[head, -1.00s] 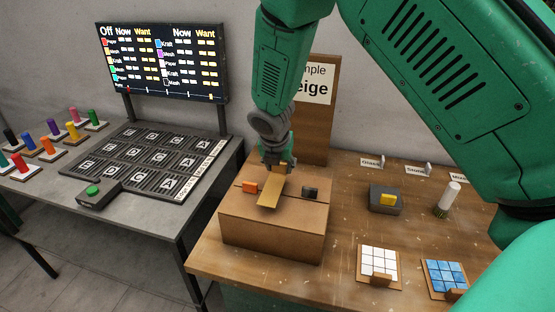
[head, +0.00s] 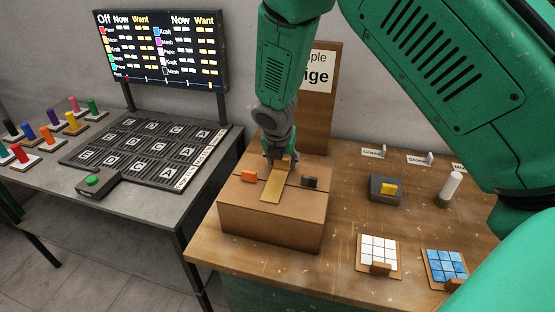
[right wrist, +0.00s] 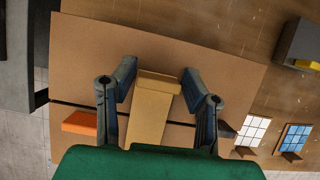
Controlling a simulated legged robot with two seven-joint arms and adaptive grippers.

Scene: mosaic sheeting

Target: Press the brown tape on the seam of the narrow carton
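The narrow carton (head: 268,222) stands closed on the wooden table. A dark seam crosses its top between an orange piece (head: 248,176) and a black piece (head: 309,182). The tan-brown tape (head: 271,190) lies across the middle of the seam, with a raised block at its far end; it also shows in the right wrist view (right wrist: 148,118). My right gripper (head: 279,158) is low over the tape's far end. In the right wrist view its fingers (right wrist: 158,84) stand apart on both sides of the block, with narrow gaps. My left gripper is not in view.
A sign board (head: 318,110) stands close behind the carton. A dark block with a yellow piece (head: 386,188), a white cylinder (head: 450,188), a white tile sheet (head: 378,252) and a blue one (head: 444,266) are to the right. A grey table (head: 140,210) is left.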

